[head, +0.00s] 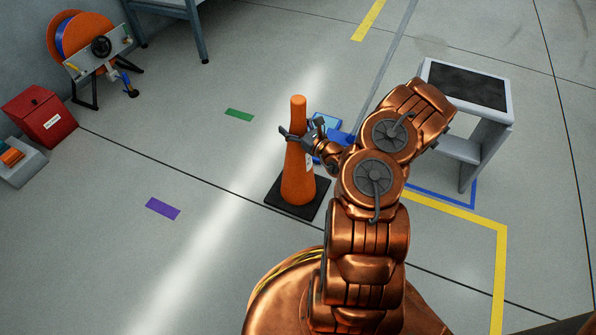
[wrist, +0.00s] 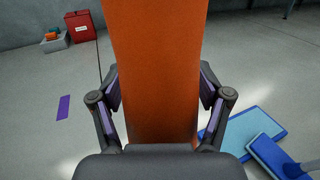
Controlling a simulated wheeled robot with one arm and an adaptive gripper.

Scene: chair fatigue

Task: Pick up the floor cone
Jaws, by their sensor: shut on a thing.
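The floor cone (head: 297,180) is orange with a black square base and stands upright on the grey floor in the head view. My gripper (head: 300,133) is around the upper part of the cone, below its rounded tip. In the wrist view, the orange cone (wrist: 150,75) fills the middle between my gripper's two fingers (wrist: 155,100), which are shut on it from both sides. The cone's base and tip are out of the wrist view. In the head view the base looks flat on the floor.
A blue flat mop (wrist: 270,155) lies right of the cone. A grey stand with a dark top (head: 467,85) is at the right. A red box (head: 40,117), a grey bin (head: 20,165) and an orange reel (head: 82,45) are at the left. Floor left of the cone is clear.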

